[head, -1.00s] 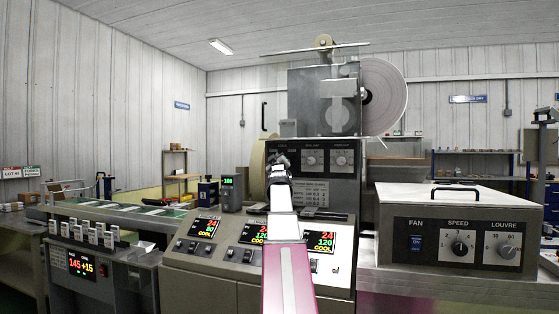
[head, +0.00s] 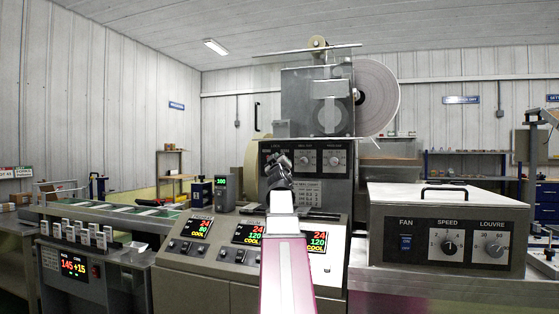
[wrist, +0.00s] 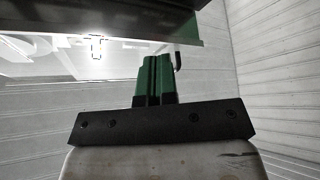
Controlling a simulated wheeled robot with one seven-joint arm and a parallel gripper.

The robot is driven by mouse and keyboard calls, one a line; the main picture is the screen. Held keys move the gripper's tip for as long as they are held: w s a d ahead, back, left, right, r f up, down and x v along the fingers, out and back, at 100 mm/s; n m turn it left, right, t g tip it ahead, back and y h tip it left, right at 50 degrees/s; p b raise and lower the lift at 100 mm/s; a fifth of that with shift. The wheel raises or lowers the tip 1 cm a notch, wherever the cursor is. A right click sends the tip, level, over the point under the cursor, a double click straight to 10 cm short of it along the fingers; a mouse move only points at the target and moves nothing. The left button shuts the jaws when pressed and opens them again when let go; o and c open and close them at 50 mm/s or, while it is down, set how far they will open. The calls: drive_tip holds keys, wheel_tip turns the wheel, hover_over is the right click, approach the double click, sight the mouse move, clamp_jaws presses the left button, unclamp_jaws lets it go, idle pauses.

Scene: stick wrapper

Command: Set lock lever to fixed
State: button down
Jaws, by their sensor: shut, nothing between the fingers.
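My gripper (head: 278,160) is at the middle of the head view, in front of the upper control panel (head: 318,158) of the wrapping machine. Its green fingers (wrist: 156,78) are together and empty in the wrist view. I cannot pick out a lock lever for certain; my gripper and arm cover part of the panel's left side. A dark bent handle (head: 257,116) shows left of the machine's upper housing; I cannot tell whether it is the lever. A dark hooked part (wrist: 178,60) shows just right of the fingers in the wrist view. I see no contact there.
A large white reel (head: 379,97) is at the upper right of the machine. Sloping display panels (head: 188,246) lie below my gripper. A fan control box (head: 447,238) stands at right, a conveyor (head: 125,212) at left. A metal edge (wrist: 110,52) crosses above the fingers in the wrist view.

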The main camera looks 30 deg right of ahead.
drive_tip(key=shift+s+a, duration=0.2)
drive_tip(key=shift+s, duration=0.55)
drive_tip(key=shift+s+a, duration=0.2)
drive_tip(key=shift+s, duration=0.55)
drive_tip(key=shift+s, duration=0.1)
